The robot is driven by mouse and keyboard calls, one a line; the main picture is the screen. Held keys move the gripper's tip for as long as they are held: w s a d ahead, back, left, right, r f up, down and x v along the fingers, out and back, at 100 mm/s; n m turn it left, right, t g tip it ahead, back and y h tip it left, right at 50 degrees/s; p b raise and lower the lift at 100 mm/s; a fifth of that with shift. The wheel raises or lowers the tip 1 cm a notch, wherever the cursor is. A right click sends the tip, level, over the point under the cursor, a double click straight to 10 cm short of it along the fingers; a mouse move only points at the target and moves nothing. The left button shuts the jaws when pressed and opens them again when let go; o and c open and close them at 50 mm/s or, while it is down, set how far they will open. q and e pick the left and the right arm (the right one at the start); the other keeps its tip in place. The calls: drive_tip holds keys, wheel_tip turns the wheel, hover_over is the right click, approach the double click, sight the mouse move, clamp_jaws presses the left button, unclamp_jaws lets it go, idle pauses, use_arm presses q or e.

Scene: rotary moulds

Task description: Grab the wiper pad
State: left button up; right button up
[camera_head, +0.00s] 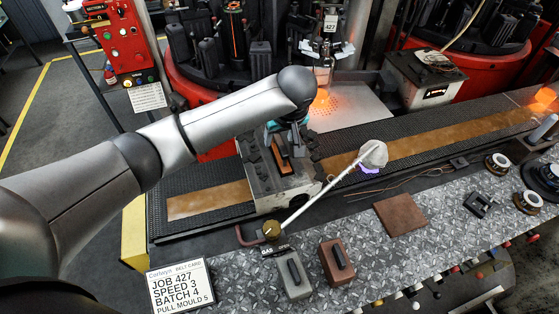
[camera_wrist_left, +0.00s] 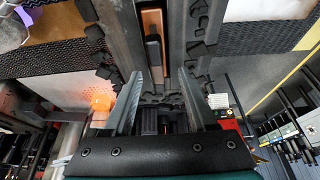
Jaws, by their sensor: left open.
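An orange-brown block with a dark bar handle (camera_head: 281,155) sits in a slot on the grey metal mould carrier (camera_head: 262,187); I cannot tell for sure whether it is the wiper pad. My left gripper (camera_head: 287,128) is just above and behind it, partly hidden by its own wrist. In the left wrist view my open left gripper (camera_wrist_left: 160,80) has empty space between its fingers, and the orange-brown block (camera_wrist_left: 152,25) lies ahead of them. Two similar handled blocks, one grey (camera_head: 293,276) and one red-brown (camera_head: 336,262), stand on the metal ledge. My right gripper is not in view.
A pale rod with a whitish head (camera_head: 373,154) slants over the belt (camera_head: 430,140) from the carrier's front. A flat brown square (camera_head: 400,213) and a job card (camera_head: 181,288) lie on the ledge. A glowing orange spot (camera_head: 322,100) is behind the carrier.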

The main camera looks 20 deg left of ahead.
sight(280, 141)
use_arm(q)
drive_tip(key=shift+x, duration=1.85)
drive_tip(key=shift+w+d, duration=0.1)
drive_tip(key=shift+w, duration=0.05)
clamp_jaws()
